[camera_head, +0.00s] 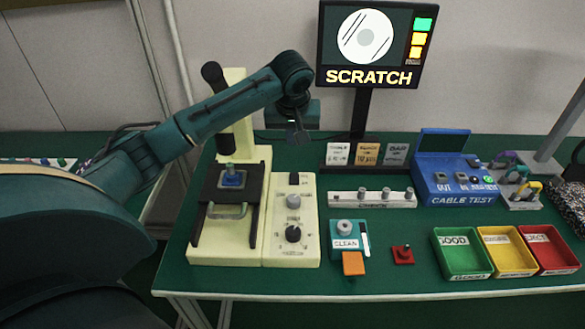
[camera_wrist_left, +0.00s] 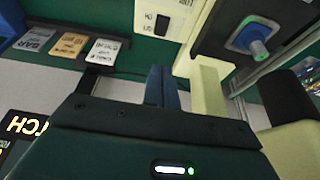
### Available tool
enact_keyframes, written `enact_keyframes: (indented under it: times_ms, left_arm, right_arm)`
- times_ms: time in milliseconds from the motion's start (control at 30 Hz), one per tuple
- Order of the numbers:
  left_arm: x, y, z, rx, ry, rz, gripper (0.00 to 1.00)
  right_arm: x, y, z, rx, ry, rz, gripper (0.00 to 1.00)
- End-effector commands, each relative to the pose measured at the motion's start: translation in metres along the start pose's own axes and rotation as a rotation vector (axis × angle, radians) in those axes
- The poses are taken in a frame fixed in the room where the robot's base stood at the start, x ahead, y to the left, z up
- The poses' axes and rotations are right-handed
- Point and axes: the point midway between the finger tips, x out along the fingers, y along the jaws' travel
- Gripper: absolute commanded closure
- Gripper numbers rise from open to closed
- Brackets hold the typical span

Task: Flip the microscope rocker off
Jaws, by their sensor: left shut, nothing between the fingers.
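The microscope (camera_head: 230,225) is a cream body with a black stage on the left of the table. Its cream control panel (camera_head: 305,246) carries two round knobs and, at the back end, a small black rocker (camera_head: 294,178). The rocker also shows in the left wrist view (camera_wrist_left: 162,25), with small lettering beside it; which way it is tipped I cannot tell. My left gripper (camera_head: 299,136) is shut and empty, above and behind the rocker, apart from it. Its closed fingers show in the left wrist view (camera_wrist_left: 162,86). My right gripper is not in view.
The microscope's column and black eyepiece (camera_head: 212,76) rise left of my left gripper. A monitor (camera_head: 367,45) reading SCRATCH stands behind right, with three label cards (camera_head: 367,153) below. A blue cable tester (camera_head: 455,185) and three coloured bins (camera_head: 462,262) are farther right.

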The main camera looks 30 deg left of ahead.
Motion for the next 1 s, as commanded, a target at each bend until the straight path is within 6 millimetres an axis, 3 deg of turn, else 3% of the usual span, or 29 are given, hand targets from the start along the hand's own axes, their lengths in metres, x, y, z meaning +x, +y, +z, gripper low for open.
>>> enact_keyframes:
  times_ms: [467, 667, 1000]
  left_arm:
    - [0.007, -0.001, 0.003, -0.009, -0.014, -0.004, 1.00]
    - [0.039, -0.001, 0.003, -0.009, -0.015, -0.006, 1.00]
    - [0.109, -0.002, 0.005, -0.007, -0.013, -0.006, 1.00]
  right_arm:
    - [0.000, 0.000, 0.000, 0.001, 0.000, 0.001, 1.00]
    - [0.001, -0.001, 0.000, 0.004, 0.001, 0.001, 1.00]
    - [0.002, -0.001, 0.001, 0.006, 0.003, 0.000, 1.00]
